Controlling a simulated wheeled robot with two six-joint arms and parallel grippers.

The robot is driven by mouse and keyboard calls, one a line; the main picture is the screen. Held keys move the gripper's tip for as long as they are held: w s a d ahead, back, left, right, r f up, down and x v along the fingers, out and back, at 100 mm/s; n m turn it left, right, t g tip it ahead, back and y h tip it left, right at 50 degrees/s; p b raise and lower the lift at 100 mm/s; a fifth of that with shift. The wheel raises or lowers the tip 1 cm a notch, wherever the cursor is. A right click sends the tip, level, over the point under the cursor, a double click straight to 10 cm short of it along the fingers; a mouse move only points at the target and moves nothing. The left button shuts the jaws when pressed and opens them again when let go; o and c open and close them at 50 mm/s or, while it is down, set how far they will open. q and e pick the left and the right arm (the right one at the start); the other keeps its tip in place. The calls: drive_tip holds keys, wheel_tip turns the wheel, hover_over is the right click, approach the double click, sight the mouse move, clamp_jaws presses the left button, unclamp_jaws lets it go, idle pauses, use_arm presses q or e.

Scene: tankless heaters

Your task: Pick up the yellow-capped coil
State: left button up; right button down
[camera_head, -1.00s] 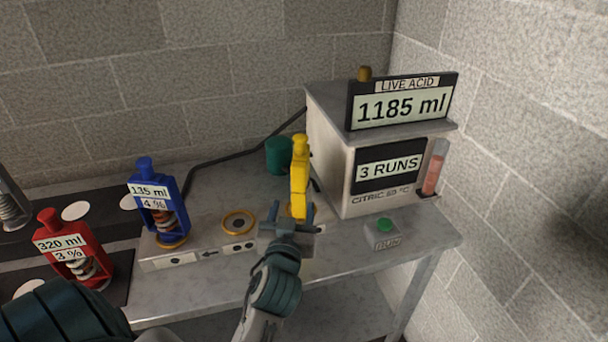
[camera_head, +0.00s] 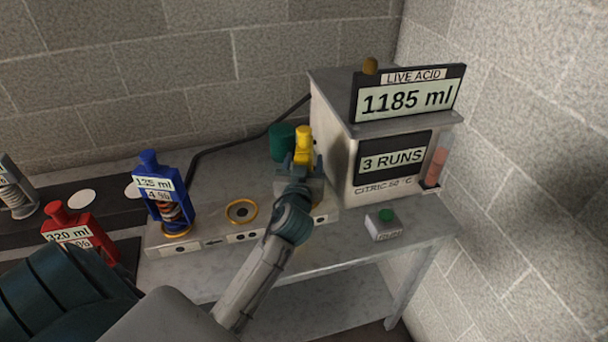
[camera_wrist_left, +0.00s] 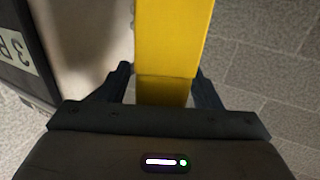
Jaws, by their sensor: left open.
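The yellow-capped coil (camera_head: 303,140) stands upright at the right end of the grey station block, beside the white machine. In the head view my left gripper covers its lower part. My left gripper (camera_head: 305,172) is in front of the coil, its fingers on either side of it. In the left wrist view the yellow body (camera_wrist_left: 172,45) runs down between the two open fingers (camera_wrist_left: 165,88). I cannot tell whether the fingers touch it. My right gripper is not in view.
The blue coil (camera_head: 162,197) stands on the block's left part, with an empty brass ring (camera_head: 241,211) between. A red coil (camera_head: 72,232) is farther left. A green cup (camera_head: 282,141) stands behind the yellow coil. The white machine (camera_head: 335,150) and run button box (camera_head: 384,224) are to the right.

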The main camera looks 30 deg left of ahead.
use_arm(q)
drive_tip(key=shift+w+a+f, duration=0.1)
drive_tip(key=shift+w+a, duration=0.15)
drive_tip(key=shift+w, duration=0.15)
drive_tip(key=shift+d, duration=0.1)
drive_tip(key=shift+c, duration=0.5)
clamp_jaws()
